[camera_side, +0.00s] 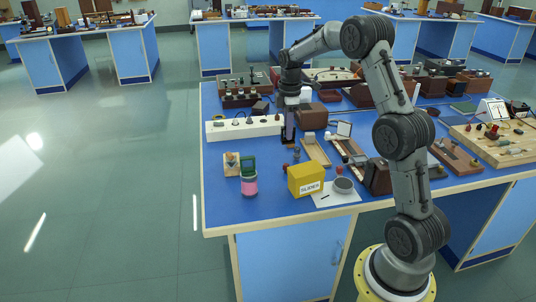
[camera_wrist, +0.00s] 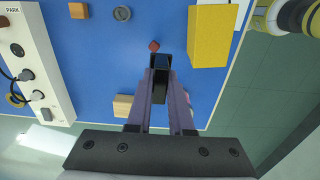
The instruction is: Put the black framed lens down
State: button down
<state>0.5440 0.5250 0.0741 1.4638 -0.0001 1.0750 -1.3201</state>
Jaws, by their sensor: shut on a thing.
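My gripper (camera_wrist: 161,80) points down over the blue bench top, its two purplish fingers shut on the black framed lens (camera_wrist: 163,66). In the wrist view the lens shows as a narrow dark piece between the fingertips; its glass cannot be made out. In the side view my gripper (camera_side: 289,125) is upright over the bench's left part, just right of the long white socket strip. The lens is too small and dark there to separate from the fingers. I cannot tell whether its lower edge touches the bench.
A yellow box (camera_side: 306,179) stands nearer the front, beside a grey round piece (camera_side: 343,185) on white paper. A pink jar (camera_side: 249,186) is front left. The white strip (camera_side: 243,127) lies close by. A small red piece (camera_wrist: 154,45) is near the fingertips.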

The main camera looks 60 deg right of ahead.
jog(key=w+d+f, duration=0.2)
jog(key=w+f, duration=0.1)
jog(key=w, duration=0.1)
jog(key=w+d+f, duration=0.2)
jog(key=w+f, duration=0.1)
jog(key=w, duration=0.1)
jog(key=w+d+f, duration=0.2)
jog(key=w+f, duration=0.1)
jog(key=shift+w+d+f, duration=0.25)
jog(key=shift+w+d, duration=0.05)
jog(key=shift+w, duration=0.1)
jog(key=shift+w+d+f, duration=0.1)
jog(key=shift+w+f, duration=0.1)
jog(key=shift+f, duration=1.6)
jog(key=shift+f, duration=0.15)
jog(key=c, duration=0.8)
grip_release()
